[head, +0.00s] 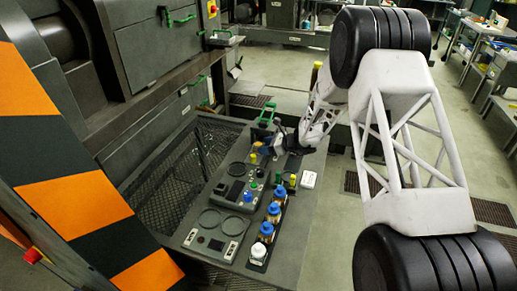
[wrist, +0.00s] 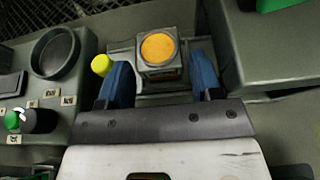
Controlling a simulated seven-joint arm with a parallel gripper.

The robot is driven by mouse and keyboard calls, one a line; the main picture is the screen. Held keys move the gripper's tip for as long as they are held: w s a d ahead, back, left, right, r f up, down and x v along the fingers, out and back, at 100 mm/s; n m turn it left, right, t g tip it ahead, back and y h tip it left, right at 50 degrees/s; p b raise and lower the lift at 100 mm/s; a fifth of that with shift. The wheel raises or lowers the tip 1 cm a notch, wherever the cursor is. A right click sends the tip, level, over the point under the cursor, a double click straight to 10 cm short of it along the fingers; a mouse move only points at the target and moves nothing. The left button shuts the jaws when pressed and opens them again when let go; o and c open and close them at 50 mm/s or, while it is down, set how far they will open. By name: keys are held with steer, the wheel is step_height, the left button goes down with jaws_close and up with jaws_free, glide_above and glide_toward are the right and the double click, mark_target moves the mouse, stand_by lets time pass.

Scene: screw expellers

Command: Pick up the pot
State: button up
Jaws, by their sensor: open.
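A small grey, square-sided vessel with a round orange top (wrist: 159,47), which looks like the pot, stands upright on a grey fixture in the wrist view. My gripper (wrist: 161,76) is open, with its blue fingers to the left and right of the vessel's near part. I see no clear grip on it, and whether a finger touches it I cannot tell. In the head view my gripper (head: 280,137) is low at the far end of the grey bench (head: 303,215). The vessel is too small or hidden there to make out.
A yellow knob (wrist: 102,65) is close beside the left finger. A control box with a round dark recess (wrist: 54,53) lies to the left, and a grey block (wrist: 265,55) to the right. Several blue-capped jars (head: 273,212) line the bench, and a striped panel (head: 75,205) stands left.

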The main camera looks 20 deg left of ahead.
stand_by(0.4)
steer(key=c, duration=0.8)
steer(key=shift+c, duration=0.3)
steer(key=shift+r, duration=0.15)
step_height(320, 180, up, 10)
stand_by(0.4)
